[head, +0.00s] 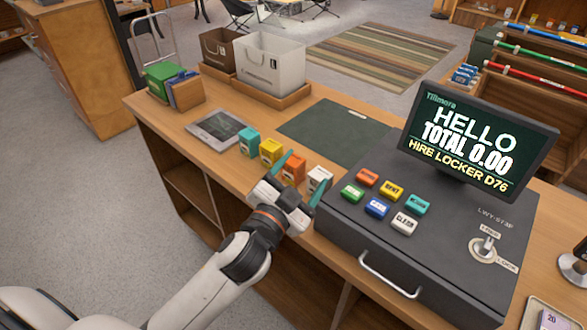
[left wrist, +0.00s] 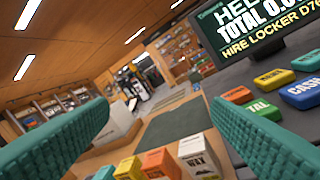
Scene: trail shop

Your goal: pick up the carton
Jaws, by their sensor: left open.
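Several small cartons stand in a row on the wooden counter. They are a teal carton (head: 249,141), a yellow carton (head: 271,151), an orange carton (head: 293,167) and a white carton (head: 319,178). My left gripper (head: 303,175) is open, its teal fingers over the near side of the orange and white cartons and partly hiding them. In the left wrist view, the orange carton (left wrist: 160,163) and white carton (left wrist: 199,155) show low between the spread fingers (left wrist: 161,109), with nothing gripped. Which carton the task means cannot be told. My right gripper is not in view.
A dark till (head: 400,245) with coloured keys and a display (head: 478,140) stands close right of the white carton. A green mat (head: 330,132) lies behind the row. A grey tablet-like panel (head: 217,130) lies left, with boxes (head: 270,62) farther back.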

